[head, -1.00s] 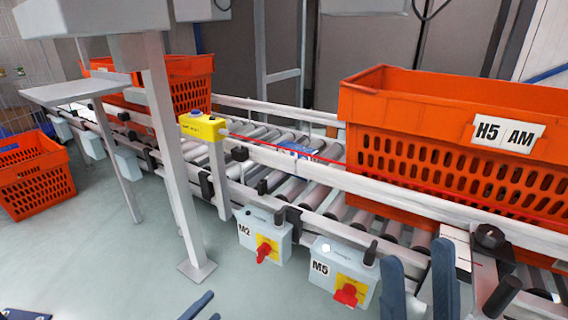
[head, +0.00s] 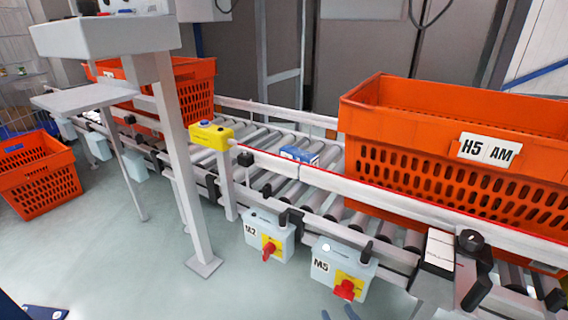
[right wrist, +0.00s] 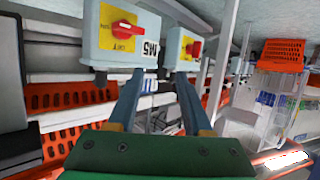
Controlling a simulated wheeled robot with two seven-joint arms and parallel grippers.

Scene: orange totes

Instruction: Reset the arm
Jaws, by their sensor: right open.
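My right gripper (head: 338,314) shows only as blue fingertips at the bottom edge of the head view, below the M5 switch box. In the right wrist view, its two long blue-grey fingers (right wrist: 165,82) are apart with nothing between them. The M5 switch box (right wrist: 125,38), with its red knob, lies beyond the fingertips there. I cannot make out my left gripper in the head view.
An orange tote labelled H5 AM (head: 430,185) stands on the roller conveyor (head: 262,140) at right. A small blue-and-white box (head: 300,154) lies on the rollers. Another tote (head: 195,92) is farther left, and one (head: 40,185) is on the floor. Switch boxes M2 (head: 268,238) and M5 (head: 342,270) hang in front.

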